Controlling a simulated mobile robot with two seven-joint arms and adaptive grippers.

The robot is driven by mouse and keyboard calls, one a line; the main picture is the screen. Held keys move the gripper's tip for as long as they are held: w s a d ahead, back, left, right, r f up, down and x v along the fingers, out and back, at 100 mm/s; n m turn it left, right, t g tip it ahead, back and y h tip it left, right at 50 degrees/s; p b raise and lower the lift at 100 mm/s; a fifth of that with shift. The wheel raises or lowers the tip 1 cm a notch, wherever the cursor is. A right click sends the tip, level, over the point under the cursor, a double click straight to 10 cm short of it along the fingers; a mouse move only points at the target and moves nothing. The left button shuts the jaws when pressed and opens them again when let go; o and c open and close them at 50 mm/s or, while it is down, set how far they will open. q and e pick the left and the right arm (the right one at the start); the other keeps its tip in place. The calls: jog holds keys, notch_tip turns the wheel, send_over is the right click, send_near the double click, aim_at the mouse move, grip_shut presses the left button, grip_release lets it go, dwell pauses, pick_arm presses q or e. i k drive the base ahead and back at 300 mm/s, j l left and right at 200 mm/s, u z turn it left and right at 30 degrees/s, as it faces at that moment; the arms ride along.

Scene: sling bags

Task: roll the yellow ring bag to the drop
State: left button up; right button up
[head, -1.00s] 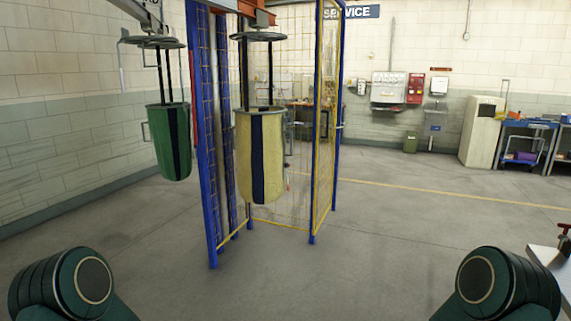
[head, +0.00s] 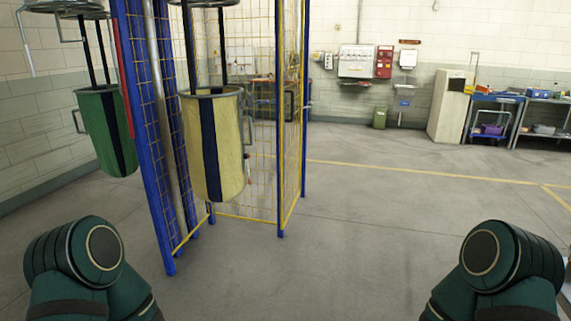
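A yellow bag (head: 229,150) with a dark vertical stripe hangs open-topped from dark straps under a round plate, left of centre. It hangs in front of the blue-and-yellow mesh cage and is clear of the floor. A green bag (head: 92,130) with a dark stripe hangs the same way at the far left, partly behind the blue post. I cannot tell which ring feature marks the yellow bag. Only the upper parts of my two arms show at the bottom corners. Neither gripper is in view.
The mesh cage's blue post (head: 147,150) stands close on the left, with another post (head: 281,130) right of the yellow bag. Open grey floor (head: 390,220) lies ahead and right.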

aim_at(213, 134)
jog(key=i, duration=1.45)
